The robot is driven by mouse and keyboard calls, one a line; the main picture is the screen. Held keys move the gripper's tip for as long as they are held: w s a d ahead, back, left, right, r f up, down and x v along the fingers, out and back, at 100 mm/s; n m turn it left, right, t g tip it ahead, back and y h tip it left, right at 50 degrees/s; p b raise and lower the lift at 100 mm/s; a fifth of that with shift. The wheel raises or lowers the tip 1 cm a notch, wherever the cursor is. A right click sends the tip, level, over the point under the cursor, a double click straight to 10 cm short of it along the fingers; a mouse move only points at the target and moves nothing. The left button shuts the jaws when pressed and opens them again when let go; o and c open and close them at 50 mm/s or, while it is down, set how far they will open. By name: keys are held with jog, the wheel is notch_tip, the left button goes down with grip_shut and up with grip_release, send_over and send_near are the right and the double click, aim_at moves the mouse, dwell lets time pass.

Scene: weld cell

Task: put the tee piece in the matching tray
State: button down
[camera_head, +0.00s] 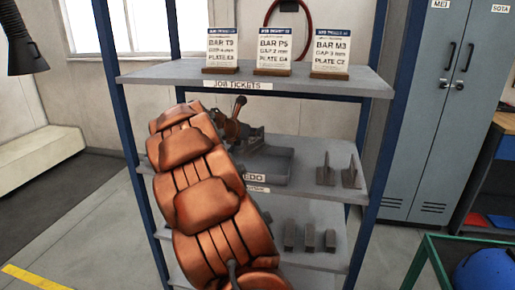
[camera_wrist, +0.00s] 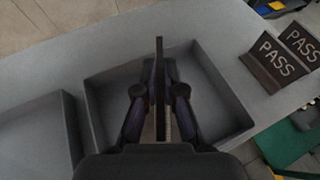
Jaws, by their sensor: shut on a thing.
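In the wrist view my gripper (camera_wrist: 160,92) is shut on a thin dark upright plate (camera_wrist: 159,55), seen nearly edge-on. It looks like the tee piece, but its full shape is hidden. The gripper is over a grey open tray (camera_wrist: 215,80), with the tray walls on both sides of it. I cannot tell whether the piece touches the tray floor. A second grey tray (camera_wrist: 68,125) is at the left. In the head view my copper-coloured arm covers part of the shelves.
Two dark PASS signs (camera_wrist: 275,62) stand right of the tray in the wrist view. In the head view, job tickets (camera_head: 272,50) stand on the top shelf, two upright metal pieces (camera_head: 350,175) on the middle shelf, and several small blocks (camera_head: 310,238) below. Blue shelf posts (camera_head: 374,180) flank them.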

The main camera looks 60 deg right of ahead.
aim_at(254, 148)
jog(key=shift+d+r, duration=0.1)
jog(key=shift+d, duration=1.05)
notch_tip(254, 148, down, 2)
jog(key=shift+f+b, duration=0.35)
jog(key=shift+f, duration=2.15)
jog(key=c, duration=1.3)
grip_release()
jog(key=shift+a+f, duration=0.1)
jog(key=shift+f, duration=0.05)
jog(key=v, duration=1.2)
jog(key=shift+a, duration=0.1)
